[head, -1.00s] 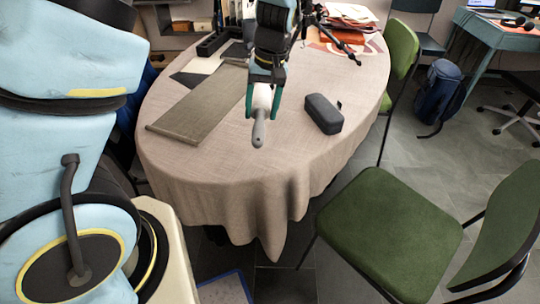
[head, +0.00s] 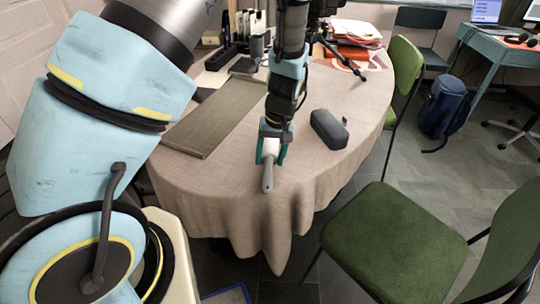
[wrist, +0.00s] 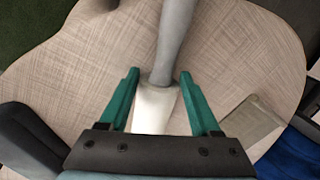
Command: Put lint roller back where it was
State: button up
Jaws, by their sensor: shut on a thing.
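The lint roller has a grey handle (head: 267,178) and a white roll. My gripper (head: 269,158) is shut on the lint roller, with its green fingers on either side of the white roll. In the head view the handle points toward the table's front edge. In the wrist view the white roll (wrist: 154,108) sits between the fingers (wrist: 160,95) and the handle extends to the top of the picture. The tablecloth (head: 318,190) shows below it. I cannot tell how far the roller is above the table.
A dark grey case (head: 328,129) lies right of my gripper. A grey-brown flat board (head: 215,118) lies to the left. A tripod (head: 340,55), papers (head: 355,33) and a black tray (head: 220,58) are toward the back. Green chairs (head: 395,225) stand at the right. The front tabletop is mostly clear.

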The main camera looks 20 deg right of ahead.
jog(key=shift+f, duration=0.1)
jog(key=o, duration=1.3)
notch_tip(320, 180, up, 12)
jog(key=d+b, duration=0.1)
jog(key=shift+s+d+b, duration=0.25)
jog(key=shift+d+b, duration=0.15)
jog(key=a+r+n+h, duration=0.1)
jog(key=a+r, duration=0.1)
jog(key=a, duration=1.3)
jog(key=w+a+r+n+t+h, duration=0.1)
jog(key=a+r, duration=0.1)
jog(key=a, duration=1.3)
jog(key=shift+w+r, duration=0.25)
jog(key=shift+r, duration=0.15)
